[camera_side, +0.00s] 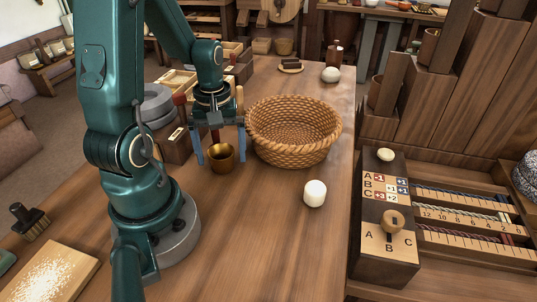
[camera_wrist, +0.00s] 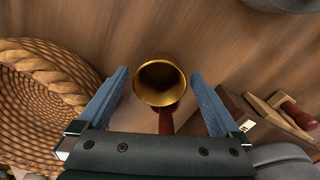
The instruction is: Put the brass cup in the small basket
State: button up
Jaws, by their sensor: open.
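The brass cup (camera_side: 221,160) appears to stand upright on the wooden table, just left of the wicker basket. My gripper (camera_side: 221,153) is open and points down over the cup, one blue finger on each side. In the wrist view the cup (camera_wrist: 160,101) lies between the two fingers (camera_wrist: 160,78), with a visible gap on both sides. A dark red, handle-like part shows beside the cup there; I cannot tell if it belongs to it. The round wicker basket (camera_side: 268,144) looks empty; its rim (camera_wrist: 45,62) shows at the left of the wrist view.
A wooden box (camera_side: 172,143) and grey round stones (camera_side: 156,103) are left of my gripper. A dark scoring box (camera_side: 372,247) stands at the right. The table's front middle is clear.

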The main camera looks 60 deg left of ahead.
jog(key=c, duration=1.5)
